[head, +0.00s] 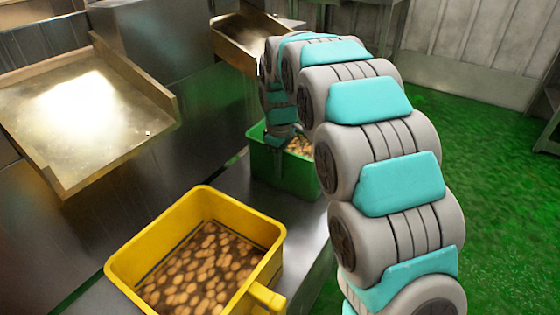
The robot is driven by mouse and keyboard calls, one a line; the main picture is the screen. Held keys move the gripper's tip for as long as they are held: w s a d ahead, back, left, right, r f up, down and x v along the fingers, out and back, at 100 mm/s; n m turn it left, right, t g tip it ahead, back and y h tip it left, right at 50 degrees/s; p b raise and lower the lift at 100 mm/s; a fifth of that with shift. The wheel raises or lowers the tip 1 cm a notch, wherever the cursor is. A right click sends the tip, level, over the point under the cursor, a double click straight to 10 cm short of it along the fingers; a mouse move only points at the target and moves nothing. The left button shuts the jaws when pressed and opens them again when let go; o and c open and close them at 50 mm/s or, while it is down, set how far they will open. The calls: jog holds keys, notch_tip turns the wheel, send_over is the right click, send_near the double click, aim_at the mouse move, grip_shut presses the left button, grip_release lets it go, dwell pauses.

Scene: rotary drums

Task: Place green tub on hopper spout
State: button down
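The green tub (272,172) stands on the metal ledge at the centre of the head view, with brown, potato-like pieces inside. My arm arches over from the right and comes down to the tub. My gripper (280,143) is at the tub's near rim, small and partly hidden by my own arm links. I cannot tell whether its fingers are open or closed on the rim. Two metal chutes look like hopper spouts: a large one (85,115) at the left and another (236,42) behind the tub, partly covered by my arm.
A yellow tub (127,262) with similar pieces stands on the same ledge (228,187), nearer and left of the green tub. Metal machine walls (200,110) rise behind the ledge. Open green floor (485,190) lies right of my arm.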

jog(key=shift+w, duration=0.1)
jog(key=c, duration=1)
grip_release()
jog(key=shift+f, duration=0.1)
jog(key=shift+c, duration=0.2)
notch_tip(320, 180, up, 11)
jog(key=shift+r+b, duration=0.2)
jog(key=shift+b, duration=0.1)
jog(key=shift+r, duration=0.45)
jog(key=shift+s+d, duration=0.15)
jog(key=shift+s, duration=0.1)
jog(key=s+d+f+m, duration=0.3)
jog(key=s+d, duration=0.1)
jog(key=s, duration=0.9)
jog(key=s+d+f+m+g, duration=0.1)
jog(key=s+d+f+m, duration=0.3)
jog(key=s, duration=0.9)
jog(key=s+d+f+m, duration=0.4)
jog(key=s+d, duration=0.1)
jog(key=s, duration=0.8)
jog(key=shift+s+g, duration=0.2)
jog(key=shift+g, duration=0.2)
